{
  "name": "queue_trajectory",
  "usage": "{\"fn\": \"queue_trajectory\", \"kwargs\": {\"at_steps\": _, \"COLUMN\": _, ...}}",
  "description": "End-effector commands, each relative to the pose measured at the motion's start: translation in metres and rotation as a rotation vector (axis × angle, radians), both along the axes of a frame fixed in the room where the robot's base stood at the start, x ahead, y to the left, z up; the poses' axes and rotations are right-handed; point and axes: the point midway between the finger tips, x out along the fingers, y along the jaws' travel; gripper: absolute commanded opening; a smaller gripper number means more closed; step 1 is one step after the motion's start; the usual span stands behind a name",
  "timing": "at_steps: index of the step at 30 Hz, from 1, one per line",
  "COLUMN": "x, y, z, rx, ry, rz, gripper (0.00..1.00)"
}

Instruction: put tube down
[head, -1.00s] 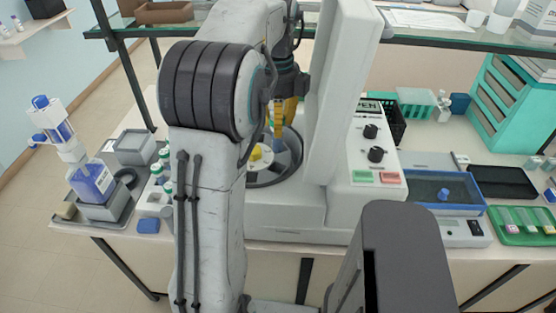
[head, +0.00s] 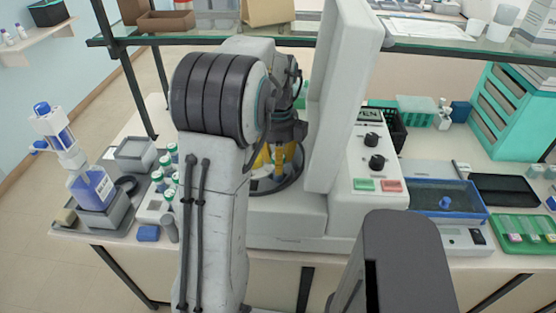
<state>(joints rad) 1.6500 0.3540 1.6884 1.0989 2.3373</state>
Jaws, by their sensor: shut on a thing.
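My gripper (head: 279,155) has yellow fingers and is low inside the round bowl of the centrifuge (head: 286,229), whose tall lid (head: 343,95) stands open. My fingers are shut on a tube. The tube is mostly hidden by the fingers and my arm, so its lower end and its fit in the rotor cannot be seen. The dark bowl rim (head: 297,183) shows to the right of and below the fingers. My arm link covers the left part of the bowl.
Several green-capped tubes (head: 165,161) stand in a rack left of my arm. A blue-liquid bottle (head: 92,187) stands further left. A glass shelf (head: 455,37) crosses behind. A blue-rimmed tray (head: 462,190) and a green slide tray (head: 540,245) lie to the right.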

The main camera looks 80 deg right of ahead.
Motion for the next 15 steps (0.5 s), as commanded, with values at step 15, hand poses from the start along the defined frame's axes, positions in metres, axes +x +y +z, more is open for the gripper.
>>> {"fn": "queue_trajectory", "kwargs": {"at_steps": 15, "x": -0.0001, "y": -0.0001, "z": -0.0086, "rx": 0.0, "ry": 0.0, "rz": 0.0, "gripper": 0.0}}
